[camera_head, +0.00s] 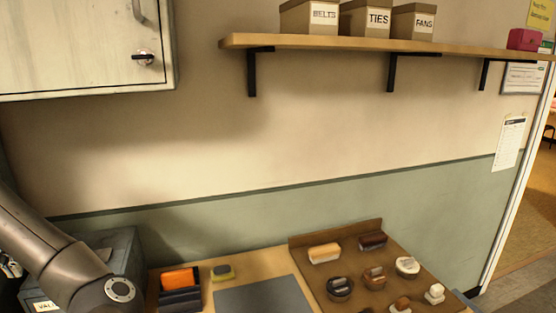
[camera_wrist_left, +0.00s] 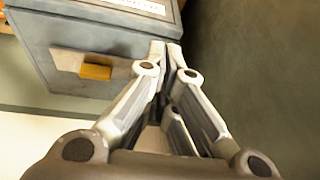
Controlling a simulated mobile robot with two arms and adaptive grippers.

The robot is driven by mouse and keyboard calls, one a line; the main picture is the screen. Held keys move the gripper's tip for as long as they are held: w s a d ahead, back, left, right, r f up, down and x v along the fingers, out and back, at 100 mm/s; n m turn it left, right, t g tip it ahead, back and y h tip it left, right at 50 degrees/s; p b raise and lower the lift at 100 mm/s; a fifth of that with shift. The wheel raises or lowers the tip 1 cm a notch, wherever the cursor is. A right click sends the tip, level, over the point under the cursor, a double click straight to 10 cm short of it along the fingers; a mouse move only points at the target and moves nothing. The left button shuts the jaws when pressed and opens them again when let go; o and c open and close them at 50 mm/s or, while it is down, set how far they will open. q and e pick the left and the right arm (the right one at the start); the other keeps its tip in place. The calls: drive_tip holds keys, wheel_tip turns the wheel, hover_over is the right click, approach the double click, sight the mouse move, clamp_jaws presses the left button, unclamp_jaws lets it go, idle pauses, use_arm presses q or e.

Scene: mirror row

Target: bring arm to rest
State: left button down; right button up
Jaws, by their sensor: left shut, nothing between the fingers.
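My left arm (camera_head: 55,255) comes in from the left edge of the head view, bent, with a dark grey link and a round joint at the lower left. My left gripper (camera_wrist_left: 166,50) shows clearly in the left wrist view, its two grey fingers shut together at the tips with nothing held. Its tips show in front of a grey-blue box (camera_wrist_left: 100,35) with a yellow-orange tab (camera_wrist_left: 96,72); whether they touch it I cannot tell. My right gripper is not in view.
A grey box (camera_head: 125,255) stands beside my left arm. The table holds an orange block in a dark holder (camera_head: 180,285), a grey mat (camera_head: 262,298) and a brown board (camera_head: 335,285) with several brushes. Above are a cabinet (camera_head: 80,45) and a shelf (camera_head: 330,42) with labelled boxes.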

use_arm(q)
drive_tip(key=s+a+f+y, duration=0.1)
drive_tip(key=s+f+y, duration=0.3)
drive_tip(key=f, duration=0.4)
drive_tip(key=s+d+f+m+t, duration=0.1)
drive_tip(key=s+d+f+m, duration=0.25)
drive_tip(key=d+f, duration=0.65)
drive_tip(key=s+d+f+m+h, duration=0.1)
drive_tip(key=s+d+f+h, duration=0.1)
drive_tip(key=s+d+f, duration=0.35)
drive_tip(key=s+d+f+m+h, duration=0.1)
drive_tip(key=s+d+f+h, duration=0.2)
drive_tip(key=s+d, duration=0.6)
drive_tip(key=s+d+f+m+h, duration=0.15)
drive_tip(key=s+d+f, duration=0.3)
drive_tip(key=d, duration=0.55)
wheel_tip(320, 180, down, 25)
drive_tip(key=s+g, duration=0.2)
drive_tip(key=s+a+f+g, duration=0.1)
drive_tip(key=s+a+f, duration=0.2)
drive_tip(key=s+f, duration=1.3)
drive_tip(key=shift+s+f, duration=0.3)
drive_tip(key=shift+f, duration=0.1)
